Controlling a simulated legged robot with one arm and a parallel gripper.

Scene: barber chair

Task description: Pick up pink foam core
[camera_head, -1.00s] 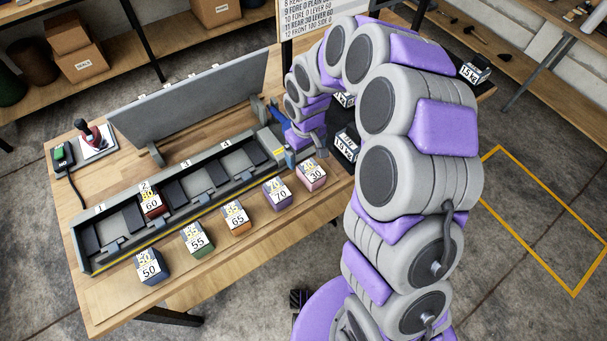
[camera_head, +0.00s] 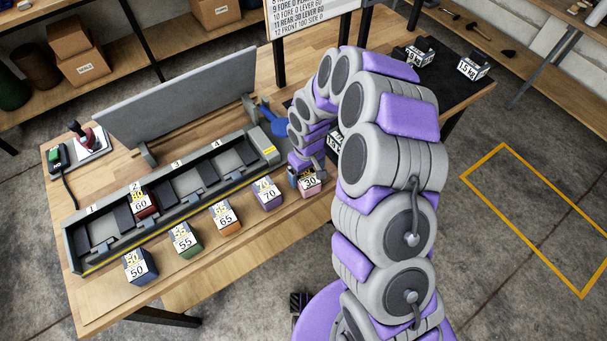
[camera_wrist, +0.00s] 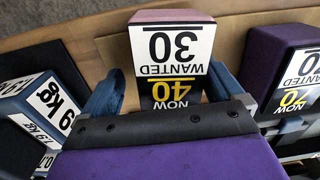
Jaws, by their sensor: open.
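The pink foam core (camera_head: 310,187) is a small block with a white label reading 30, at the right end of the front row on the wooden table. In the wrist view its pink top (camera_wrist: 172,16) shows above the label "WANTED 30, NOW 40", upside down. My gripper (camera_head: 302,176) is right at the pink core. In the wrist view my gripper (camera_wrist: 178,88) is open, with one blue finger on each side of the core. Its lower part is hidden by the gripper's body, and I cannot tell whether the fingers touch it.
A purple core (camera_head: 268,194) labelled 70 stands close to the left. Orange (camera_head: 226,217), green (camera_head: 184,238) and blue (camera_head: 139,266) cores continue the row. A grey slotted fixture (camera_head: 170,198) holds a red core (camera_head: 143,204) behind. Dark weights (camera_wrist: 40,110) stand beside the gripper.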

